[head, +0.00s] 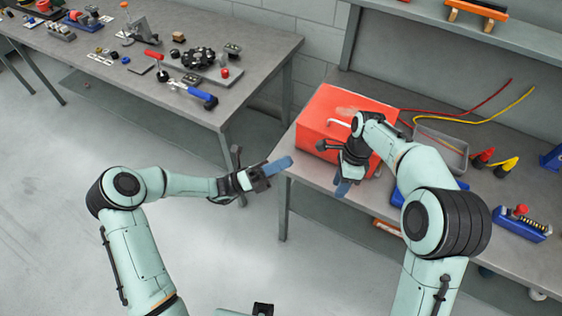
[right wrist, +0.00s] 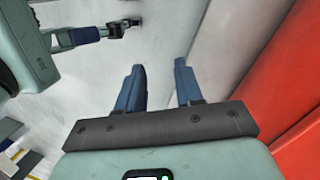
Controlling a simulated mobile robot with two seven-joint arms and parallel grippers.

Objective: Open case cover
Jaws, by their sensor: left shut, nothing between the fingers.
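The red case (head: 318,118) stands on the right-hand workbench near its left end, with its cover down. A pale handle shows on its upper face, and my right arm hides part of its right side. My right gripper (head: 346,188) points down in front of the case's front side. In the right wrist view its blue fingers (right wrist: 159,88) are apart with nothing between them, and a red surface of the case (right wrist: 288,112) lies to their right. My left gripper (head: 282,164) is shut and empty, out over the gap left of the right-hand bench.
A grey bin (head: 452,154), red and yellow cables (head: 485,115) and a blue block with parts (head: 522,224) lie right of the case. The left-hand bench (head: 100,80) holds several tools and parts. Clear floor lies between the benches.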

